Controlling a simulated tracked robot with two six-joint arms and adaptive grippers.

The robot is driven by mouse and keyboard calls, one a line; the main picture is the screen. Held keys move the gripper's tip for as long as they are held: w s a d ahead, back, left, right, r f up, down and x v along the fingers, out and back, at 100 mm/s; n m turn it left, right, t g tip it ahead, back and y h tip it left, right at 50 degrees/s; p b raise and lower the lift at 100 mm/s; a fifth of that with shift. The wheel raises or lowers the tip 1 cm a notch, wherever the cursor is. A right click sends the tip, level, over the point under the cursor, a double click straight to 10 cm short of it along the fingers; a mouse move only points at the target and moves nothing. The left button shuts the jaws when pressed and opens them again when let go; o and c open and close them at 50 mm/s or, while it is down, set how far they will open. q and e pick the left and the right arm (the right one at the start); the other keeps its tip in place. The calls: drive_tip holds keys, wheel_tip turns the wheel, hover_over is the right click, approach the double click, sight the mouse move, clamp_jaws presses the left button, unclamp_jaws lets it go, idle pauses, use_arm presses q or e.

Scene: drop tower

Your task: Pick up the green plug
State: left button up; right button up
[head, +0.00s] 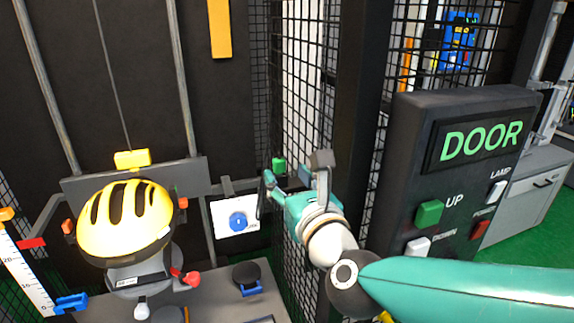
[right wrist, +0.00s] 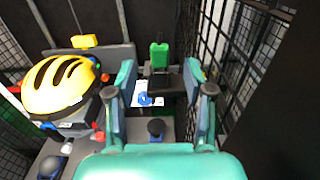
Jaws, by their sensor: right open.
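The green plug (head: 278,164) is a small green block on a dark bracket beside the mesh, beyond my right gripper (head: 294,172) in the head view. In the right wrist view the plug (right wrist: 159,56) stands upright on a dark mount. It shows between and a little above the fingertips of my right gripper (right wrist: 160,80). My right gripper is open, with nothing between its fingers, and seems apart from the plug. The left gripper is in neither view.
Black mesh (head: 303,90) and a dark post stand close to the right gripper. A DOOR panel (head: 398,150) with buttons is at right. A yellow helmet (head: 126,218) sits at left. A white card (head: 220,216) with a blue knob hangs below the plug.

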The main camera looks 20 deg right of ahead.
sight(281, 167)
drive_tip(key=w+p, duration=0.2)
drive_tip(key=w, duration=0.2)
drive_tip(key=shift+w+a+r, duration=0.1)
drive_tip(key=shift+w, duration=0.65)
drive_tip(key=c, duration=1)
